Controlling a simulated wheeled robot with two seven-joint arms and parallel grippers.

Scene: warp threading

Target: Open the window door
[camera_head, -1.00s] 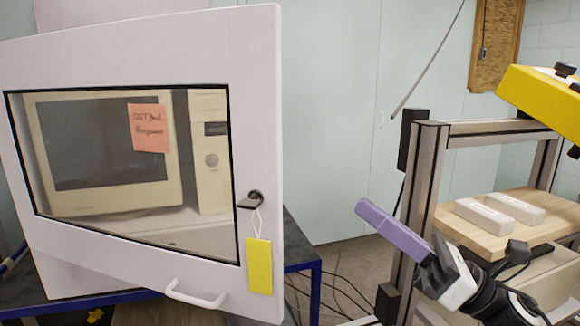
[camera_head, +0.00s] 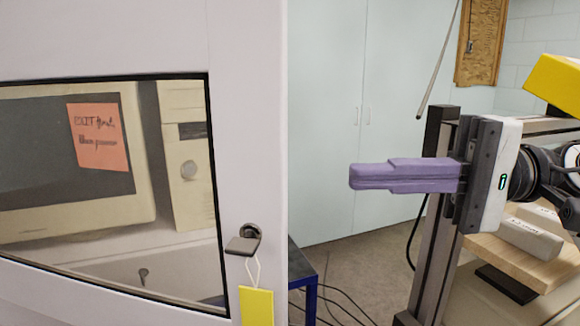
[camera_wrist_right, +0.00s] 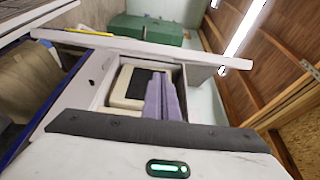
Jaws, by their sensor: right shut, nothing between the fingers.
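The white window door (camera_head: 255,120) fills the left of the head view, with a glass pane showing an old beige computer (camera_head: 180,150) and an orange note behind it. A dark key or latch (camera_head: 243,243) sits at the door's right edge, with a yellow tag (camera_head: 256,305) hanging from it. My right gripper (camera_head: 355,177) has purple fingers, shut and empty, pointing left toward the door and apart from it in the head view. Its fingers (camera_wrist_right: 163,98) also show in the right wrist view, in front of the white cabinet (camera_wrist_right: 100,75). My left gripper is not in view.
A metal-framed stand (camera_head: 440,215) with a wooden shelf (camera_head: 530,255) and pale blocks (camera_head: 530,238) is at the right, behind my right arm. A blue table (camera_head: 303,275) stands beyond the door. Cables lie on the floor.

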